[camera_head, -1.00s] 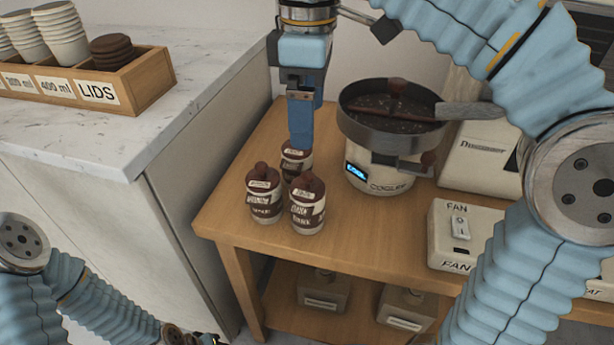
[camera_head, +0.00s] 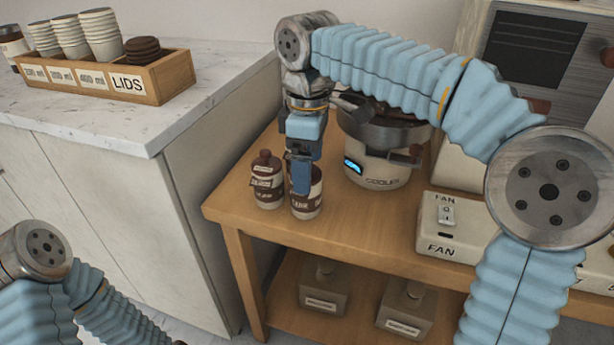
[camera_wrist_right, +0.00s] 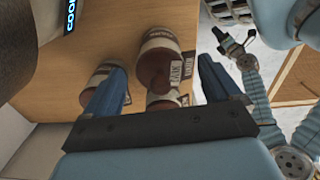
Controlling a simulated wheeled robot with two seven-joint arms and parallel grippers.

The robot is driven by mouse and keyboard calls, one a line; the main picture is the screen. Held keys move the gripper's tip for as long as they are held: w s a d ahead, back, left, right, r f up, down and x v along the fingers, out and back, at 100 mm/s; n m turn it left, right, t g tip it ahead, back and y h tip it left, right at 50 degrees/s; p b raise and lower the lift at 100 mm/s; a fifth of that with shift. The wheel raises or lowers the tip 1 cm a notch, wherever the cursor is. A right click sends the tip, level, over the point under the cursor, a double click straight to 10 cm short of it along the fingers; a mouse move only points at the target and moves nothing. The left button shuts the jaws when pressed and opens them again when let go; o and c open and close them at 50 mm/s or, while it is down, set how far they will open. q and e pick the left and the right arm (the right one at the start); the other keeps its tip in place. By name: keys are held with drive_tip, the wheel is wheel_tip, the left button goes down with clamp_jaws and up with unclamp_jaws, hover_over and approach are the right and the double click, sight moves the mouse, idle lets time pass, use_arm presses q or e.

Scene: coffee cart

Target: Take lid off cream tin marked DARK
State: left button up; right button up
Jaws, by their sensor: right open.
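The brown-and-white tin whose label seems to read DARK (camera_head: 309,201) stands upright at the table's left end, partly covered by my right gripper. Its knobbed lid appears to be on. In the right wrist view a brown lidded tin with a partly legible label (camera_wrist_right: 154,68) lies between the fingers. My right gripper (camera_head: 301,190) points down at the tin, open; its two blue fingers (camera_wrist_right: 162,68) show apart. A similar tin (camera_head: 267,182) stands to the left. A third tin is hidden in the head view. My left gripper (camera_wrist_right: 234,46) is small in the wrist view, its jaws unclear.
The cooler (camera_head: 375,165) with its pan stands close behind and right of the tins. A FAN switch box (camera_head: 445,238) sits farther right. A counter with a LIDS crate (camera_head: 155,83) is at left. The table front is clear.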

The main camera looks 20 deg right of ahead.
drive_tip(key=c, duration=1.1)
drive_tip(key=shift+c, duration=0.2)
